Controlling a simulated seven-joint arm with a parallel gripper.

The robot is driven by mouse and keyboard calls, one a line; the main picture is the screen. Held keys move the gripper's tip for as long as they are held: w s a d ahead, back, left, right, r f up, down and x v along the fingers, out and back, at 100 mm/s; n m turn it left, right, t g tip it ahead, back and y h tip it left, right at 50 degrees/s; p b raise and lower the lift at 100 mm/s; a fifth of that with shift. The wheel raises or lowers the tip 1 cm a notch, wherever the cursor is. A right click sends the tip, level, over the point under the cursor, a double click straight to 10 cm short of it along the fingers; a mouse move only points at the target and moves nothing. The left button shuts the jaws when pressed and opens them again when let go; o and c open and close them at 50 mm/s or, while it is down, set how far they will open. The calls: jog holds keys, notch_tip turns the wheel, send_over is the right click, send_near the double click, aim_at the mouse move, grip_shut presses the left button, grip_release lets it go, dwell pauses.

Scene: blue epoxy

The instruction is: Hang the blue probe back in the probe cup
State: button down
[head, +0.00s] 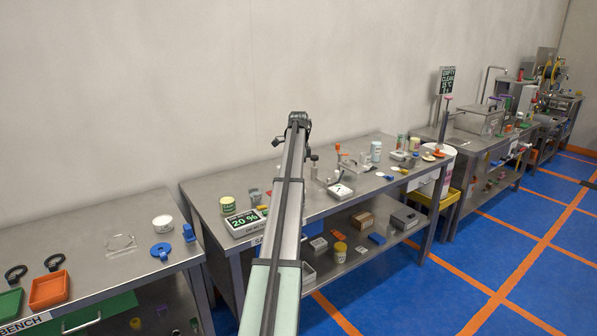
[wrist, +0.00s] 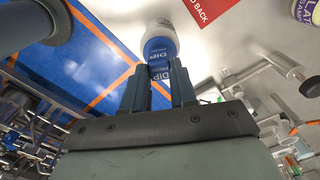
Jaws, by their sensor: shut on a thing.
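Beyond the fingertips is a white, round-ended body (wrist: 161,28) with a blue DIP label. I cannot tell whether it is part of the probe or the probe cup. In the head view my arm hides the gripper and probe, and I cannot pick out the probe cup there.
In the wrist view a red sign (wrist: 207,9) lies near the fingertips. A left bench (head: 85,270) holds trays.

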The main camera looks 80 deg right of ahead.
jog(key=shift+f, duration=0.7)
jog(key=c, duration=0.8)
grip_release()
jog(key=shift+r, duration=0.1)
jog(key=shift+r, duration=2.4)
